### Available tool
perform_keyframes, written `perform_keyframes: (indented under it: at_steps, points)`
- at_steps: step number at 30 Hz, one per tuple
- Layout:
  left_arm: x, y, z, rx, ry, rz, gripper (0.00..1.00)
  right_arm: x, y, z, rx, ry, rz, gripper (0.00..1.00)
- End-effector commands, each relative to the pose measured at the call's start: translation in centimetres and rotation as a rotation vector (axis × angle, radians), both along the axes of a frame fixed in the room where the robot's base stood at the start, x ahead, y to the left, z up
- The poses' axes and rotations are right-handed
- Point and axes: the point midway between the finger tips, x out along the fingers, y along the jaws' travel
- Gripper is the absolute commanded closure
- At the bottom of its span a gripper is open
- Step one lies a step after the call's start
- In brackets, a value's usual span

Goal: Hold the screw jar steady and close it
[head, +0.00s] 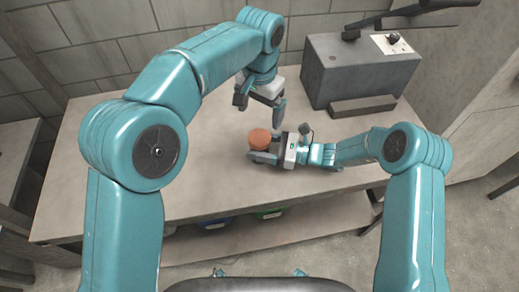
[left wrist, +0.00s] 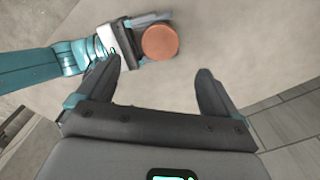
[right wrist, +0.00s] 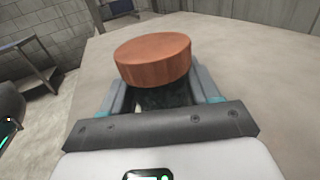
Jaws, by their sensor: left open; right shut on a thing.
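The screw jar stands upright on the table, with an orange-brown lid (head: 260,138) on top. The lid also shows in the left wrist view (left wrist: 160,42) and the right wrist view (right wrist: 153,59). Below the lid, the dark jar body (right wrist: 165,97) is between the fingers of my right gripper (right wrist: 165,95), which is shut on it. The lid sits above those fingers. My left gripper (left wrist: 160,85) is open and empty, above the table and beside the jar. In the head view, my left gripper (head: 264,100) is up and behind the jar. Whether the lid is threaded on cannot be seen.
A grey machine box (head: 360,70) with a knob stands at the back right of the table (head: 130,150). The table left of the jar is clear. Blue and green bins (head: 270,212) show under the front edge. A block wall (head: 100,40) is behind.

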Motion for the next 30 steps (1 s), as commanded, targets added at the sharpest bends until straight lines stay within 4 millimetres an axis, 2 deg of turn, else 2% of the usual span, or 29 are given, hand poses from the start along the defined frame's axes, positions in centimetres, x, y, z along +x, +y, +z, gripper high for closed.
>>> perform_keyframes:
  at_steps: [3, 6, 15, 16, 18, 26, 30]
  points:
    - [0.0, 0.0, 1.5, -0.001, -0.001, 0.001, 0.06, 0.0, 0.0, -0.1, -0.002, 0.002, 0.0, 1.0]
    - [0.0, 0.0, 2.1, -0.001, -0.001, 0.001, 0.06, 0.0, 0.0, -0.1, -0.002, 0.002, 0.0, 1.0]
    - [0.0, 0.0, 2.3, 0.001, 0.001, 0.001, 0.06, 0.0, 0.0, -0.1, -0.002, 0.002, 0.0, 1.0]
    - [0.0, 0.0, 2.3, 0.001, 0.001, 0.001, 0.06, 0.0, 0.0, -0.1, -0.002, 0.002, 0.0, 0.33]
    - [0.0, 0.0, 2.3, 0.001, 0.001, 0.001, 0.06, 0.0, 0.0, -0.1, -0.002, 0.002, 0.0, 0.1]
    - [0.0, 0.0, 2.3, 0.001, 0.001, 0.001, 0.06, 0.0, 0.0, 0.0, -0.001, 0.001, 0.0, 0.09]
    - [0.0, 0.0, 2.1, 0.001, 0.001, 0.001, 0.06, -0.1, -0.8, -0.1, 0.0, 0.0, -0.002, 0.09]
